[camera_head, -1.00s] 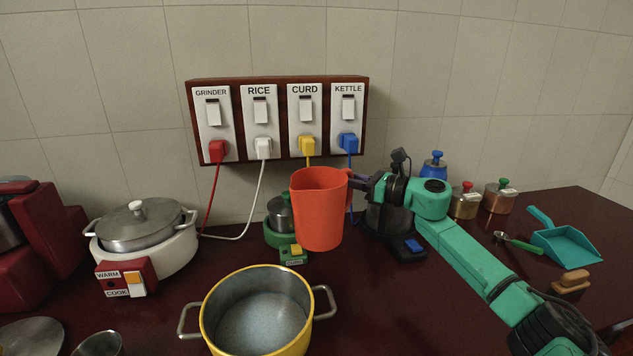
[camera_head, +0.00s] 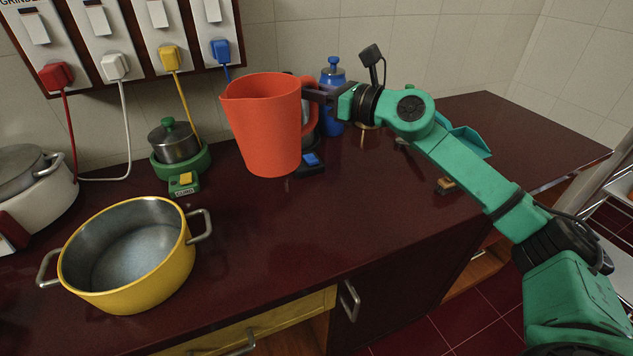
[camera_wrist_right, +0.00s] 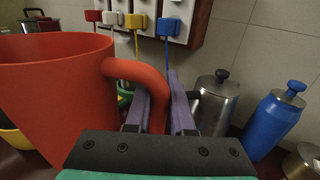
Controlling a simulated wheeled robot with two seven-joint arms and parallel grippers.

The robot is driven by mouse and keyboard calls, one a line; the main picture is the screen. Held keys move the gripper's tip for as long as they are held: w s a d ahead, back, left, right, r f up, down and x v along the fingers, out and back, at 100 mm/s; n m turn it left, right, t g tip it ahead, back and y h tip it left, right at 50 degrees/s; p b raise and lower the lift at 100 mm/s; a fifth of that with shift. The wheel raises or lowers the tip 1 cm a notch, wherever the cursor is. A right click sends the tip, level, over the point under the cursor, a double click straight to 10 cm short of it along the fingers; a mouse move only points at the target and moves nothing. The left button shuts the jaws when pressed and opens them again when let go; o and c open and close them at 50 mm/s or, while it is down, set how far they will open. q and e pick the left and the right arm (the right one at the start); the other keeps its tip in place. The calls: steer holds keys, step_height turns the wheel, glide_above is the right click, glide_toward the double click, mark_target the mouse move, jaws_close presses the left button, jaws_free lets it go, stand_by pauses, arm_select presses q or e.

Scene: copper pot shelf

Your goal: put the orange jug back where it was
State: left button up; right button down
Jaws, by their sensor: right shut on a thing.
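The orange jug (camera_head: 264,126) is upright in the air above the counter, in the head view. My right gripper (camera_head: 313,94) is shut on the jug's handle at its right side. In the right wrist view the jug (camera_wrist_right: 52,100) fills the left, and the gripper fingers (camera_wrist_right: 158,108) sit on both sides of its handle. The jug hides part of the kettle and its base behind it. My left gripper is in neither view.
A yellow pot (camera_head: 168,262) stands at the front left of the dark counter (camera_head: 300,225). A small steel pot on a green base (camera_head: 190,163) is behind it. A blue bottle (camera_head: 334,92) and kettle (camera_wrist_right: 216,100) stand behind the jug. The counter's front middle is clear.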

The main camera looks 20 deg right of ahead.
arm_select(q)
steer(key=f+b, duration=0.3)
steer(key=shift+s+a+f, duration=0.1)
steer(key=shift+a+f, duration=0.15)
arm_select(e)
step_height(320, 180, down, 16)
steer(key=shift+r, duration=0.15)
steer(key=c, duration=1.2)
jaws_free()
steer(key=shift+f, duration=0.2)
steer(key=o, duration=0.4)
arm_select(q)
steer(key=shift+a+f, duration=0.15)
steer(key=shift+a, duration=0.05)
arm_select(e)
steer(key=shift+r, duration=0.15)
